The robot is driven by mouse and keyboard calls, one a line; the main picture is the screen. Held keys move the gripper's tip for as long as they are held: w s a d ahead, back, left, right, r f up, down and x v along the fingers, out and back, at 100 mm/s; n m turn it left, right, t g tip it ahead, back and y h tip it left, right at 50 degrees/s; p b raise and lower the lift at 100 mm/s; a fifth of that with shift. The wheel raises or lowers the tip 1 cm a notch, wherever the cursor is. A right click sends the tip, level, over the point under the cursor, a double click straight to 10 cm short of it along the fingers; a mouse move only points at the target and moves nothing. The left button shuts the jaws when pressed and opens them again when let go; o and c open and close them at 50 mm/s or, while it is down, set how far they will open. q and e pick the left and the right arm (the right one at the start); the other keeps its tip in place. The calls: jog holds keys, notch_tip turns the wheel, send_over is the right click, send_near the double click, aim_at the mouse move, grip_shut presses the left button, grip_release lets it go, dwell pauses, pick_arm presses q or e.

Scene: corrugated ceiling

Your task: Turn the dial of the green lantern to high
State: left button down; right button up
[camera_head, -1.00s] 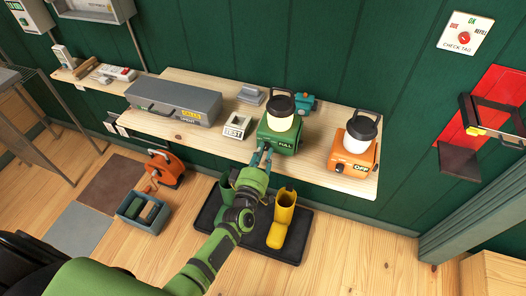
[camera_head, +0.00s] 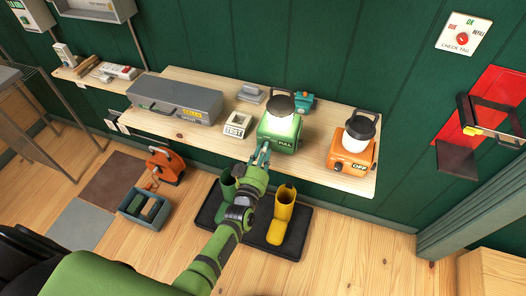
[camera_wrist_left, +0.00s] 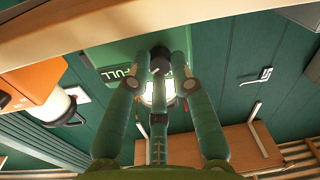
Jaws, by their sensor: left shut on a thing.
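The green lantern (camera_head: 274,131) stands near the front edge of the wooden shelf, with a black cap and handle and a label that seems to read FULL. Its globe (camera_head: 281,108) glows bright white-green. My left gripper (camera_head: 262,154) reaches up to the lantern's front, left of the label. In the left wrist view the lantern's green body (camera_wrist_left: 112,58) is close, and the left gripper (camera_wrist_left: 161,66) is shut on the dark dial (camera_wrist_left: 160,64), mostly hidden between its fingers. The dial's exact setting cannot be read. My right gripper is not in view.
An orange lantern (camera_head: 350,154) marked OFF stands to the right on the shelf (camera_head: 310,160). A white TEST block (camera_head: 236,125), a grey case (camera_head: 176,102) and a teal item (camera_head: 302,102) share the shelf.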

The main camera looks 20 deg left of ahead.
pick_arm(q)
jog(key=shift+r, duration=0.1)
dwell(0.5)
jog(key=c, duration=1.1)
grip_release()
jog(key=s, duration=1.2)
jog(key=shift+d, duration=0.15)
